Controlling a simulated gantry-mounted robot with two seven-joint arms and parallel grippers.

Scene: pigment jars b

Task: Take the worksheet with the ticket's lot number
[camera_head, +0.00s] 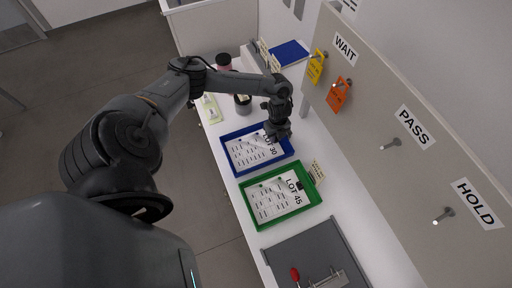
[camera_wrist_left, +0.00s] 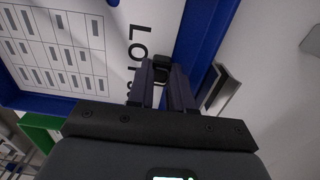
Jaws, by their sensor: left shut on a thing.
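The LOT 30 worksheet (camera_head: 252,150) lies in the blue tray (camera_head: 229,165). In the left wrist view the worksheet (camera_wrist_left: 118,30) shows its table and part of its "LOT" print. My left gripper (camera_head: 277,136) is at the tray's right end. In the left wrist view its fingers (camera_wrist_left: 164,75) are shut on a small black tab (camera_wrist_left: 161,57) at the worksheet's edge. The LOT 45 worksheet (camera_head: 272,202) lies in the green tray (camera_head: 318,200), with a similar black tab (camera_head: 300,186). Which tag is the ticket, and its number, I cannot read. My right gripper is not in view.
A yellow tag (camera_head: 316,68) and an orange tag (camera_head: 339,94) hang on the board (camera_head: 385,105) under WAIT. The PASS and HOLD pegs are bare. A grey clamp board (camera_head: 300,255) lies near the front. Jars (camera_head: 243,104) and a blue pad (camera_head: 290,53) are at the back.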

